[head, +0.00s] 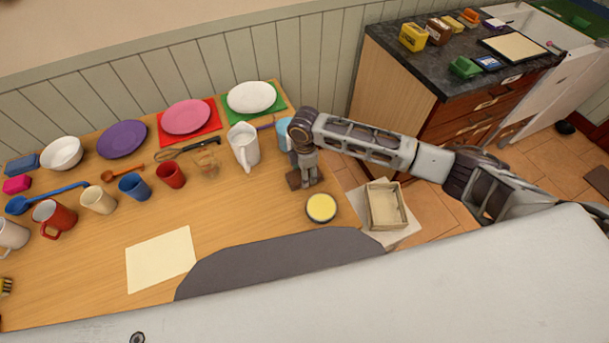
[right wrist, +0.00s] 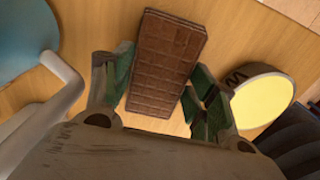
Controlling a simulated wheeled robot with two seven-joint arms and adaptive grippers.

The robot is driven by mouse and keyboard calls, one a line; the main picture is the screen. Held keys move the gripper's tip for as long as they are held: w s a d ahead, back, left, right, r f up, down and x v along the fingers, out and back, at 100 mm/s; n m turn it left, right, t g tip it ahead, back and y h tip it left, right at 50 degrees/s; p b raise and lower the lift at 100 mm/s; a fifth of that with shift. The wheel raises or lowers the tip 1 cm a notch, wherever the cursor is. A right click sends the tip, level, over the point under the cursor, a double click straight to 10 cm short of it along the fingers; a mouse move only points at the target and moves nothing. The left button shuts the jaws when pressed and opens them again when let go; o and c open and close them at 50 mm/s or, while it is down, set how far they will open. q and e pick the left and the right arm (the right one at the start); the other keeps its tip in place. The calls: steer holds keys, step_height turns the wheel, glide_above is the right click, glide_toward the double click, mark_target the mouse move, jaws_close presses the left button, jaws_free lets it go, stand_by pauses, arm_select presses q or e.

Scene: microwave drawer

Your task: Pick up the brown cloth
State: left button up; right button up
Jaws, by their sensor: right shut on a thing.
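The brown cloth (right wrist: 167,50) shows in the right wrist view as a flat brown rectangle with a grid pattern, between the two green-padded fingers of my right gripper (right wrist: 162,82). In the head view the right gripper (head: 309,178) points down at the right end of the wooden table. The gripper is shut on the cloth. Whether the cloth is clear of the table cannot be told. My left gripper is not in view.
A yellow-topped round tin (head: 321,208) stands just in front of the right gripper. A white pitcher (head: 243,146) and a light blue cup (head: 285,134) are close on its left. A beige box (head: 386,206) lies to the right. Plates and cups fill the table's left and back.

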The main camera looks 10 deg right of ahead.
step_height(320, 180, up, 10)
stand_by(0.8)
stand_by(0.3)
steer(key=shift+o, duration=1.2)
steer(key=shift+c, duration=1)
